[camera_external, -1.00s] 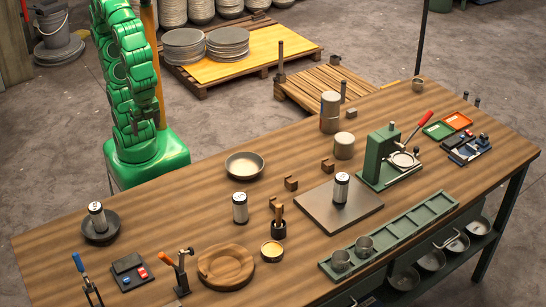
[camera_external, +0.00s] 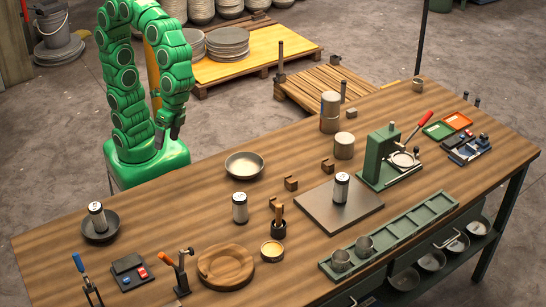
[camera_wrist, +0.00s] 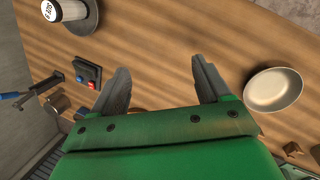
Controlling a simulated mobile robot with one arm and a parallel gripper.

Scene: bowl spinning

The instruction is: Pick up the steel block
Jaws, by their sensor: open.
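One cylinder (camera_external: 97,214) stands in a dark dish (camera_external: 101,233) at the left. One (camera_external: 240,208) stands on bare wood mid-table, and one (camera_external: 341,187) stands on a grey square plate (camera_external: 325,216). The labels are too small to read surely, so I cannot tell which is the steel block. The wrist view shows a labelled cylinder (camera_wrist: 68,10) at the top left, partly cut off. My gripper (camera_external: 168,138) is open and empty behind the table's back edge; its fingers also show apart (camera_wrist: 160,75).
A shallow pale bowl (camera_external: 244,165) sits near the back edge. A button box (camera_external: 129,271), a toggle clamp (camera_external: 178,270) and a round wooden dish (camera_external: 226,267) line the front left. A green press (camera_external: 384,160) stands right. Bare wood lies between the left dish and the middle cylinder.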

